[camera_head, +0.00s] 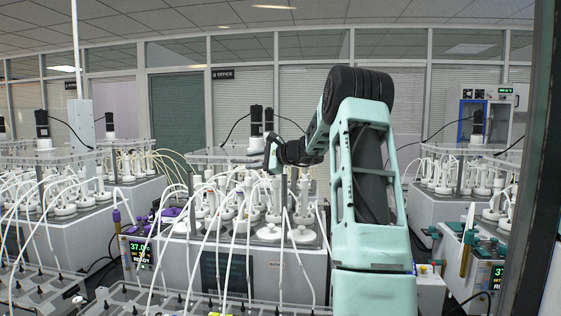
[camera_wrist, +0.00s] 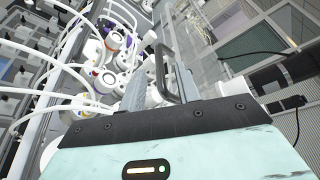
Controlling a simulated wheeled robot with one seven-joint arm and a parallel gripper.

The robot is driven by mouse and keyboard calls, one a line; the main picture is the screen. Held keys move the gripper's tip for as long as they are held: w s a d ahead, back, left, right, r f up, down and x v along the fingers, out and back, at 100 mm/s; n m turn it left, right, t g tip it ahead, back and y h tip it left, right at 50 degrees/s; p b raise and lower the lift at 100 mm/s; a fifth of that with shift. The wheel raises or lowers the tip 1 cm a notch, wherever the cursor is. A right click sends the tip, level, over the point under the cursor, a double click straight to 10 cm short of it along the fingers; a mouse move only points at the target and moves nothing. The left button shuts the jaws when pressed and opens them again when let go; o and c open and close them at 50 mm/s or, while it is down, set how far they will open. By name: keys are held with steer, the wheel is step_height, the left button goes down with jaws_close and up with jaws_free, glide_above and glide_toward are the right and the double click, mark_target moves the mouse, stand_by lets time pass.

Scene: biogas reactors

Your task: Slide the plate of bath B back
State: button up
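The middle bath (camera_head: 285,270) stands in front of me under a raised clear plate (camera_head: 217,155); no letter on it is readable. In the wrist view the see-through plate (camera_wrist: 212,62) lies beyond my fingers. A dark loop handle (camera_wrist: 159,72) stands up at its near side. My gripper (camera_wrist: 165,75) is open, its two grey fingers apart with the handle showing between them. I cannot tell whether either finger touches it.
White-capped reactors (camera_head: 270,228) with many looping white tubes crowd below the plate. A black motor (camera_head: 256,120) rises behind it. Other baths stand at left (camera_head: 70,240) and right (camera_head: 425,205). A tubing rack (camera_head: 200,300) runs along the front. A dark post stands at far right.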

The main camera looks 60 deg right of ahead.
steer(key=b+v, duration=0.3)
steer(key=v, duration=0.9)
steer(key=shift+s+b, duration=0.35)
steer(key=shift+s, duration=0.05)
